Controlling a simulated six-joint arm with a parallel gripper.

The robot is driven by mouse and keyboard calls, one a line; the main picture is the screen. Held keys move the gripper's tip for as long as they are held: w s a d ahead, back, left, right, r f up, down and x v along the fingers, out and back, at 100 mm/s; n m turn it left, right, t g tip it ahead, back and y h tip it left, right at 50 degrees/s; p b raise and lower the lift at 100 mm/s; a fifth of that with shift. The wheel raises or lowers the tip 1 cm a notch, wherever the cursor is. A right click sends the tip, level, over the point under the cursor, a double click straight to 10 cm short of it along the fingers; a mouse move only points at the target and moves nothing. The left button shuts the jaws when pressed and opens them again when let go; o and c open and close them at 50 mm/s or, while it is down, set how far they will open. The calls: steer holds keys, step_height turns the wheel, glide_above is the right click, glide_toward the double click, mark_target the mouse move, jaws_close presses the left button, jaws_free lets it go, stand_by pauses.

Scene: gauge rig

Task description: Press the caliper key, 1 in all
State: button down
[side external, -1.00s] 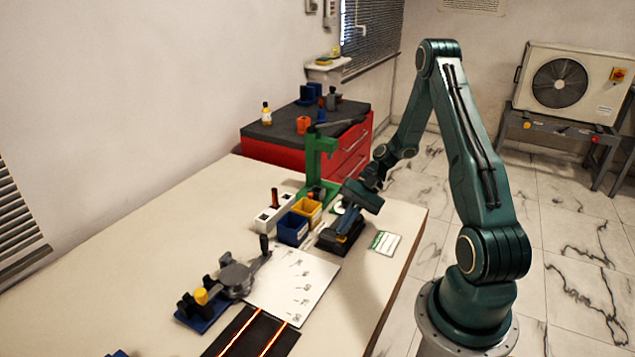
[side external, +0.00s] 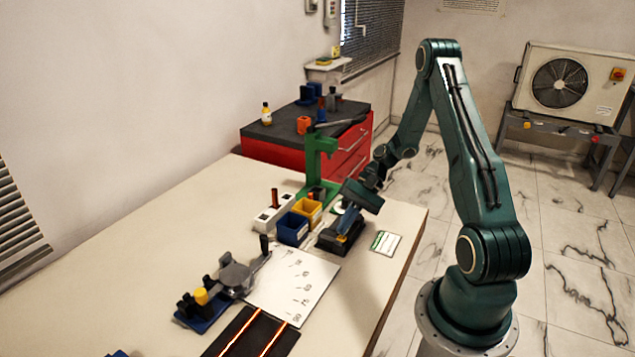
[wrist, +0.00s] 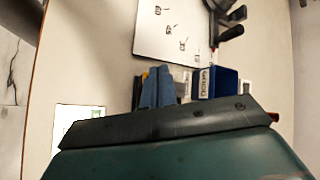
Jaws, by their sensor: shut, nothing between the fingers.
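My gripper (side external: 345,232) points down over a low black device (side external: 327,243) near the table's right edge. In the wrist view my blue fingers (wrist: 159,76) are together, with nothing held between them. The black device shows only as a dark strip (wrist: 137,94) with a bit of yellow beside the fingers; my fingers and wrist cover most of it. I cannot make out the caliper key itself, nor whether the fingertips touch the device.
A blue bin (side external: 292,230) and a yellow bin (side external: 309,209) stand close left of the gripper, with a green stand (side external: 314,165) behind. A white sheet (side external: 300,290) and a clamp-like fixture (side external: 236,279) lie nearer the camera. A green-white card (side external: 386,243) lies right.

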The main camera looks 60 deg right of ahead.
mark_target(344, 237)
steer(key=shift+f, duration=0.85)
stand_by(1.3)
steer(key=shift+r, duration=0.1)
stand_by(0.3)
steer(key=shift+r, duration=0.75)
steer(key=shift+r, duration=0.15)
steer(key=shift+r, duration=2.35)
steer(key=shift+r, duration=0.1)
